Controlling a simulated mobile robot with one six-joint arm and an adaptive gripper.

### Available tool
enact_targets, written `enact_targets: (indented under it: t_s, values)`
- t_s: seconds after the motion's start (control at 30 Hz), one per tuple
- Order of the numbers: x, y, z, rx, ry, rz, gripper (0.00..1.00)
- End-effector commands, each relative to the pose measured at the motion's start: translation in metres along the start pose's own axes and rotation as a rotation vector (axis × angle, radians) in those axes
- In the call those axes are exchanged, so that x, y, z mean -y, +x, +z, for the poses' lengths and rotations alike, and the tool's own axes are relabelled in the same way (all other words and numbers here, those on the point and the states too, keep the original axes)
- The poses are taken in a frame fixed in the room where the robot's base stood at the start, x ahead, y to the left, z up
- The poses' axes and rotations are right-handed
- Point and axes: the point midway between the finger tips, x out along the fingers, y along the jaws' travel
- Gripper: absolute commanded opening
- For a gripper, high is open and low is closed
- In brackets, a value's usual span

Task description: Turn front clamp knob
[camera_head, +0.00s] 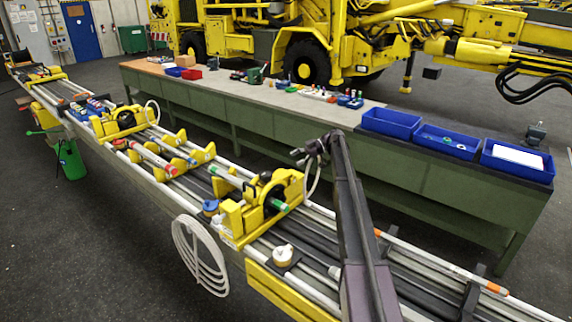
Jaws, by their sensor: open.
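The nearer yellow clamp (237,220) sits on the long boom rails, with a dark round part in its middle. A green-ended rod (280,206) passes by it, and a blue round cap (210,206) sits at its left. I cannot tell for sure which part is the clamp's knob. My gripper (299,158) is open and seems empty. It is above and just behind the nearer clamp's upper right in the picture, apart from it as far as I can tell. A similar yellow clamp (118,125) stands further back along the rails.
A green workbench (410,167) with blue bins (391,122) runs behind the boom. A white coiled hose (200,257) hangs at the front side. A white round cap (283,254) sits on the rails. The floor in front is clear.

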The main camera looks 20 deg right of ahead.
Motion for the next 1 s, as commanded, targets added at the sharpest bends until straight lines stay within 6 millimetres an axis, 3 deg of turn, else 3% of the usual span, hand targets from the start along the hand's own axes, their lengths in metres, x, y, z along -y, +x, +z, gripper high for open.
enact_targets:
  t_s: [0.6, 1.0]
  values:
    - [0.042, 0.009, -0.003, 0.002, 0.115, 0.278, 1.00]
    - [0.046, 0.007, -0.003, -0.001, 0.142, 0.342, 1.00]
